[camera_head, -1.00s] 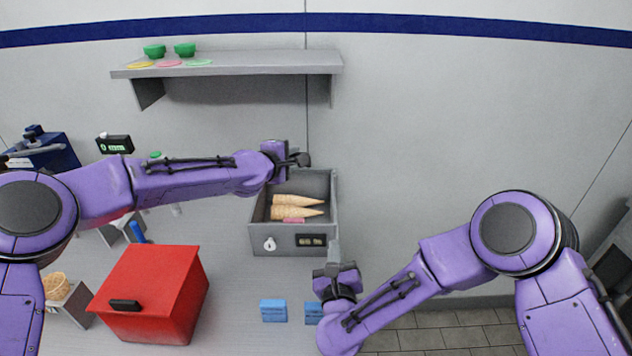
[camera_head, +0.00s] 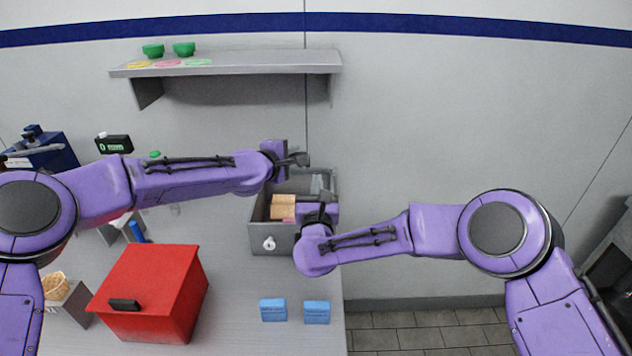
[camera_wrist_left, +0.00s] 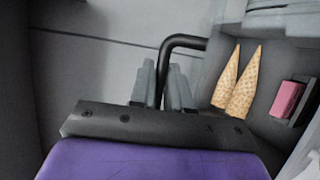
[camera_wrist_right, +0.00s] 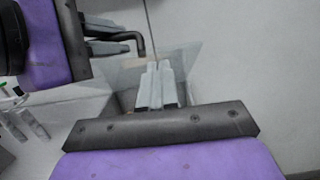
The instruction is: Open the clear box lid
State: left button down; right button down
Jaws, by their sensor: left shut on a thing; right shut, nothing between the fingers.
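The grey box (camera_head: 256,228) stands on the table against the wall, with cones (camera_head: 281,203) in it. The cones and a pink block (camera_wrist_left: 287,99) show in the left wrist view. My left gripper (camera_head: 302,159) is above the box's back, shut on the lid's black bent handle (camera_wrist_left: 182,42). The clear lid (camera_wrist_right: 186,57) is a faint see-through panel in the right wrist view and looks tilted up; its exact angle is hard to tell. My right gripper (camera_head: 324,186) is shut and empty at the box's right side, close to the lid; contact is unclear. My right wrist hides the box's front right corner.
A red box (camera_head: 150,290) stands at the front left of the table. Two blue blocks (camera_head: 273,310) (camera_head: 317,312) lie in front of the grey box. A shelf (camera_head: 230,65) with green bowls hangs above. Open floor lies right of the table.

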jog(key=shift+w+r, duration=0.25)
jog(key=shift+r, duration=0.05)
